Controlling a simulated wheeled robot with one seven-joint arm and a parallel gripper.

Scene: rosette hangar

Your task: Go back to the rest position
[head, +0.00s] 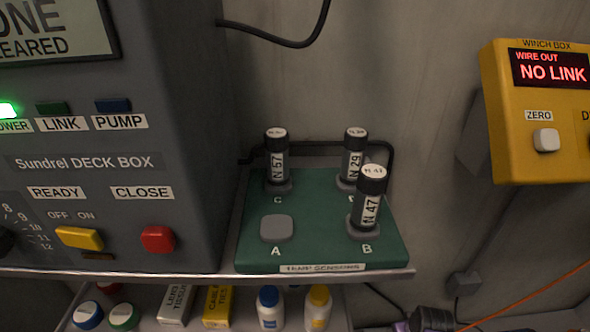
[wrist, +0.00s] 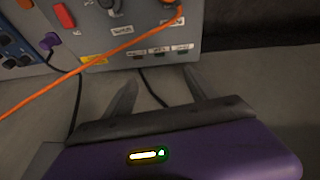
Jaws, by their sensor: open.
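My gripper (wrist: 158,90) shows in the wrist view, with two dark fingers spread apart and nothing between them. Its purple body (wrist: 215,152) fills the bottom of that view. The fingers point toward a grey wall and the lower edge of a grey panel box (wrist: 150,20). In the head view the fingers are not seen; a small purple and dark part of my arm may show at the bottom right edge.
A green tray (head: 310,255) on a shelf holds black cylinders N 57 (head: 276,160), N 29 (head: 353,160) and N 47 (head: 369,205); spot A (head: 277,228) is empty. The deck box (head: 120,220) stands left, the yellow winch box (head: 545,165) right. An orange cable (wrist: 50,85) crosses near the fingers.

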